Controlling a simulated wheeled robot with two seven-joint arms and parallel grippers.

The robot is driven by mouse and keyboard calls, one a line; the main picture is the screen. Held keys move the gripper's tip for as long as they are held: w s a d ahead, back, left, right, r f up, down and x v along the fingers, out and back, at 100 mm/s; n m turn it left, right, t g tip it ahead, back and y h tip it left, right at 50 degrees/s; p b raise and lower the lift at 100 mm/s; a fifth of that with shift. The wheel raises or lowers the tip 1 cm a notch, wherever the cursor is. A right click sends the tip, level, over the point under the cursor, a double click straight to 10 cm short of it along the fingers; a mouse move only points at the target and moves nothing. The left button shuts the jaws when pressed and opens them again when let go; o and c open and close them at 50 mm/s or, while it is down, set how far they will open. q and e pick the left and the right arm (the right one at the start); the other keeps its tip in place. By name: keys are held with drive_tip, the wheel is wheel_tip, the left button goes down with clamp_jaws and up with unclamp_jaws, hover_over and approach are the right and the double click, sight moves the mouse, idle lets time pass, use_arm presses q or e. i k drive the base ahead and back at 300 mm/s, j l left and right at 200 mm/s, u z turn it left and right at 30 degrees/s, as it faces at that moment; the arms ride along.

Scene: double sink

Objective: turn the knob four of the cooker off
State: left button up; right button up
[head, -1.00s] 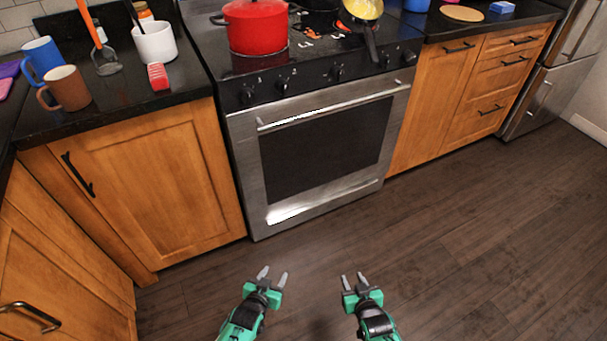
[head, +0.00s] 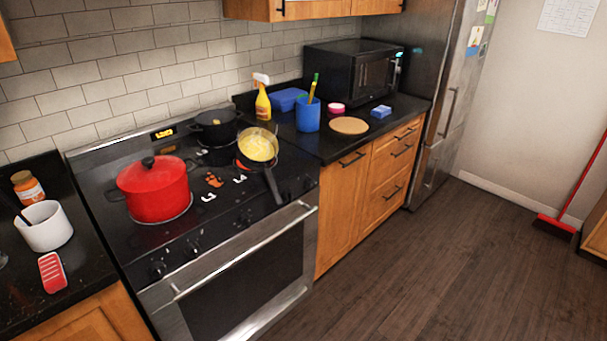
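The cooker (head: 110,200) has a black top and a steel oven front. Dark knobs line its front edge: two at the left (head: 157,270), (head: 193,247), one near the middle (head: 245,218), and others near the right end (head: 308,184). The frying pan's handle hangs close to the right-hand knobs. White figures, seemingly 3 (head: 208,197) and 4 (head: 240,180), show on the cooker top. The knobs' settings are too small to read. Neither of my grippers is in the head view now.
On the cooker stand a red pot (head: 155,190), a pan with yellow food (head: 257,146) and a black pot (head: 215,128). A steel handle (head: 245,250) runs across the oven door. Floor (head: 430,270) in front is clear. A red broom (head: 556,226) stands far right.

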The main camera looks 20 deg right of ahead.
sight(309, 183)
drive_tip(key=i+l, duration=0.3)
drive_tip(key=i+l+u, duration=0.15)
drive_tip(key=l, duration=0.25)
drive_tip(key=i+l, duration=0.4)
drive_tip(key=i+l+u, duration=0.1)
drive_tip(key=i+l, duration=0.4)
drive_tip(key=l, duration=0.25)
drive_tip(key=u, duration=0.05)
